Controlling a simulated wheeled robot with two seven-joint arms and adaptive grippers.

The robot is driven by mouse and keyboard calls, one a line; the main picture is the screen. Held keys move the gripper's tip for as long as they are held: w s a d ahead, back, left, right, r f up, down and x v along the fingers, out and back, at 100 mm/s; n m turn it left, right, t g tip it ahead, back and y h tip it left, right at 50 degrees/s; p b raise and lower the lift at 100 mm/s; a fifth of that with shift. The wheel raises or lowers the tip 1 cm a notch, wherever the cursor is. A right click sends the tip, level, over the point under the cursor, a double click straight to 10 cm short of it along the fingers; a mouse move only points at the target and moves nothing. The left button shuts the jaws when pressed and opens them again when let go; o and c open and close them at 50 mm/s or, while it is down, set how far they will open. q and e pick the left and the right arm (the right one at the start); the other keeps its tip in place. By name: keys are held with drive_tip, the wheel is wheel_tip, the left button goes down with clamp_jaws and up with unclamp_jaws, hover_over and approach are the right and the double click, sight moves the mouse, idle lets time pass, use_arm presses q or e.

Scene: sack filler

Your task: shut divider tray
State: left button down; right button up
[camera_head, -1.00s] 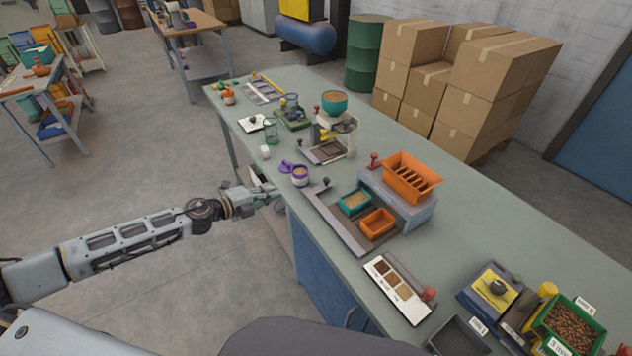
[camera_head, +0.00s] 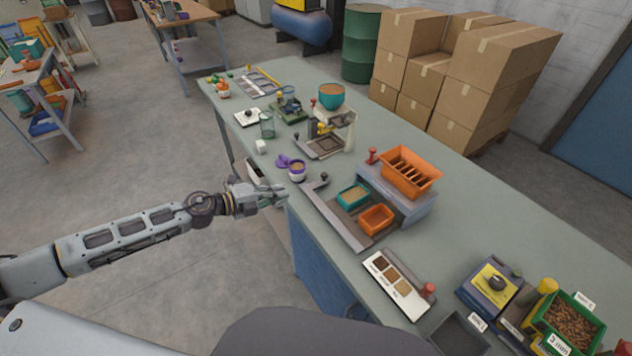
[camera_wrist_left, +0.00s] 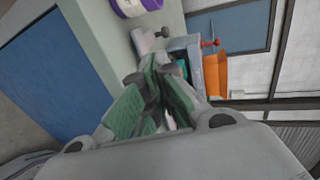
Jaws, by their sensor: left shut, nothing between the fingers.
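The divider (camera_head: 405,205) is a grey block with an orange slotted hopper (camera_head: 410,172) on top. Its low grey tray (camera_head: 340,222) sticks out toward the bench's near edge, with a dark knob (camera_head: 324,177) at its left end. A teal pan (camera_head: 353,196) and an orange pan (camera_head: 377,219) stand on the tray. My left gripper (camera_head: 284,195) is shut and empty, just off the bench edge, left of the tray and apart from it. Its green-padded fingers (camera_wrist_left: 154,75) point toward the tray and divider in the left wrist view. My right gripper is not in view.
A purple cup (camera_head: 297,171) stands close to the gripper near the bench edge. A sample card (camera_head: 395,285) lies in front of the tray. A stand with a teal bowl (camera_head: 331,96) is behind. Bare bench top (camera_head: 490,225) lies right of the divider.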

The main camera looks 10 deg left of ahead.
sight(307, 193)
use_arm(q)
drive_tip(key=shift+w+d, duration=0.1)
drive_tip(key=shift+w, duration=0.05)
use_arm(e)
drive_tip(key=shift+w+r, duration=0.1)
use_arm(q)
drive_tip(key=p+x, duration=0.1)
drive_tip(key=x, duration=0.3)
drive_tip(key=shift+w+d+p, duration=0.1)
drive_tip(key=shift+p, duration=0.25)
drive_tip(key=shift+p+x, duration=0.55)
drive_tip(key=shift+x, duration=2.25)
drive_tip(key=shift+r+p+x, duration=0.15)
drive_tip(key=shift+p+x, duration=0.05)
drive_tip(key=shift+x, duration=0.45)
drive_tip(key=shift+r+p+x, duration=0.15)
drive_tip(key=shift+x, duration=0.5)
drive_tip(key=shift+w+d, duration=0.3)
drive_tip(key=shift+d, duration=0.05)
drive_tip(key=shift+w, duration=0.1)
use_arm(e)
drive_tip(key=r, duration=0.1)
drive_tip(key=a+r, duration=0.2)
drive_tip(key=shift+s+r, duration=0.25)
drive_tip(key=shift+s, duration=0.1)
